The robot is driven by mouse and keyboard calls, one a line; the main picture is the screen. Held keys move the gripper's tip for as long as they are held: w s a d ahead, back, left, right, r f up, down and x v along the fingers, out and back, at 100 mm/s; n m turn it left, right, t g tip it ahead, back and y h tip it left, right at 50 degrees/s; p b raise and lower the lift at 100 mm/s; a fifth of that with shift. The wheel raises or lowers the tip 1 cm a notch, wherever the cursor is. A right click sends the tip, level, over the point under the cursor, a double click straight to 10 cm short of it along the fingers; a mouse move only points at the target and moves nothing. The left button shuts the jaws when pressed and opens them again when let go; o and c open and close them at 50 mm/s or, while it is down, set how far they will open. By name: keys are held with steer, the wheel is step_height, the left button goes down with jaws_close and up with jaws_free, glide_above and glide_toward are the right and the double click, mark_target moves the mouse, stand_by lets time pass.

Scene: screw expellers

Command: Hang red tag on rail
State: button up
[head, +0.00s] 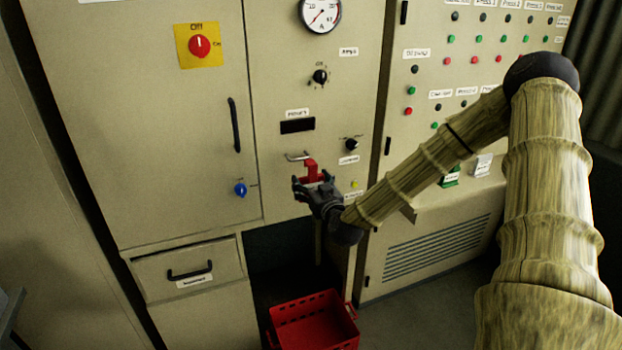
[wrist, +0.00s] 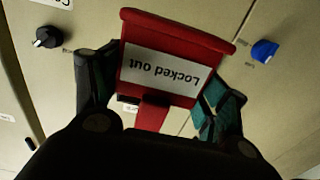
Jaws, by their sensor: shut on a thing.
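The red tag (head: 311,168) is in my gripper (head: 314,186), in front of the middle cabinet panel. In the wrist view the red tag (wrist: 130,88) shows a white "Locked out" label, upside down in the picture. The gripper's fingers (wrist: 160,92) are closed on its two sides. The rail (head: 297,156) is a small metal bar on the panel, below the dark display slot. The tag's top overlaps the rail's right end in the head view. I cannot tell whether they touch. The rail is not visible in the wrist view.
A blue knob (head: 240,190) is left of my gripper, and a black knob (head: 351,145) is to its upper right. A red crate (head: 318,297) stands on the floor below. A drawer (head: 188,271) is at lower left. Green and white tags (head: 451,177) hang at the right cabinet.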

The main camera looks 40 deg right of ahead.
steer(key=shift+b+x, duration=1.5)
steer(key=shift+x, duration=2.9)
steer(key=shift+f+b, duration=0.45)
steer(key=shift+f, duration=0.35)
steer(key=o, duration=1.1)
